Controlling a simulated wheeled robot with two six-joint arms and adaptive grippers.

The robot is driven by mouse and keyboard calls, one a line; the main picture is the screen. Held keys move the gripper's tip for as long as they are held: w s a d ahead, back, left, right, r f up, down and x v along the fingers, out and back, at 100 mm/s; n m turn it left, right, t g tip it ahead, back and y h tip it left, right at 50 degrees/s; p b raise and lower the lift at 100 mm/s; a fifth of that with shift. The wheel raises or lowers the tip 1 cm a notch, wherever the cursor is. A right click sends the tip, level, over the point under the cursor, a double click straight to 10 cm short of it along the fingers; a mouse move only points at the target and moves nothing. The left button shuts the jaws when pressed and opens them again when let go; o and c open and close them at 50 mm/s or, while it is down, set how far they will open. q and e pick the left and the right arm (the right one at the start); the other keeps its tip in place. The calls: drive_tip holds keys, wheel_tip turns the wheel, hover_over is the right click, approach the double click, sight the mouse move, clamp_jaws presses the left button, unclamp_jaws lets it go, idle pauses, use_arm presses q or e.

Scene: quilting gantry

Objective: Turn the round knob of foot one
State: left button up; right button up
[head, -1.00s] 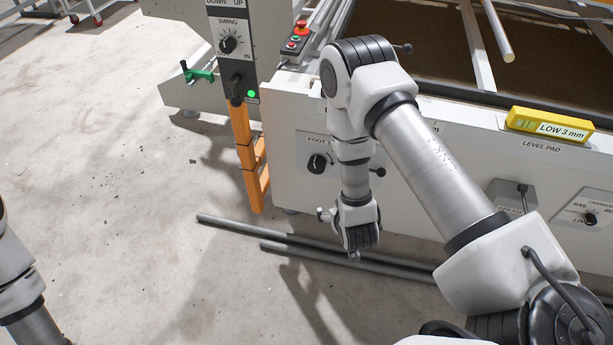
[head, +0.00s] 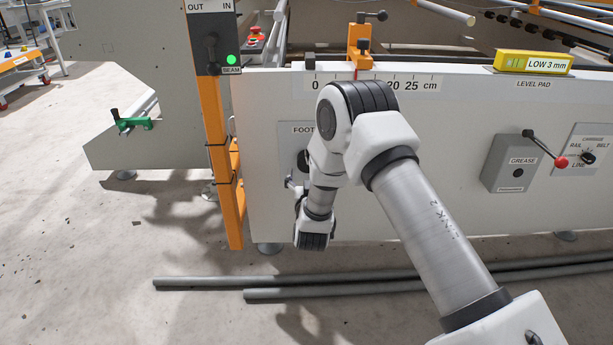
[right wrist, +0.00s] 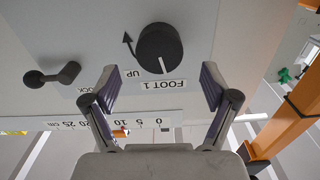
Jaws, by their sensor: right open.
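The round black knob of foot one (right wrist: 159,48) sits on the pale panel in the right wrist view. Its white pointer line faces the FOOT 1 label (right wrist: 166,85), which appears upside down there. A curved arrow marked UP is beside it. My right gripper (right wrist: 158,80) is open and empty. Its two fingers are spread on either side of the label, with the knob ahead between their lines and apart from them. In the head view my right arm covers most of the knob (head: 303,160), and the gripper's fingers are hidden. My left gripper is out of view.
A black lock lever (right wrist: 52,75) is beside the knob. An orange post (head: 222,170) stands left of the panel. A grease box (head: 510,165) with a red-tipped lever is on the right. Grey pipes (head: 400,282) lie on the floor.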

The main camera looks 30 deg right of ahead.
drive_tip(key=b+x, duration=0.2)
drive_tip(key=x, duration=0.4)
drive_tip(key=shift+f, duration=0.15)
drive_tip(key=shift+w+d, duration=0.2)
drive_tip(key=shift+w, duration=0.05)
drive_tip(key=c, duration=1.2)
drive_tip(key=shift+o, duration=0.2)
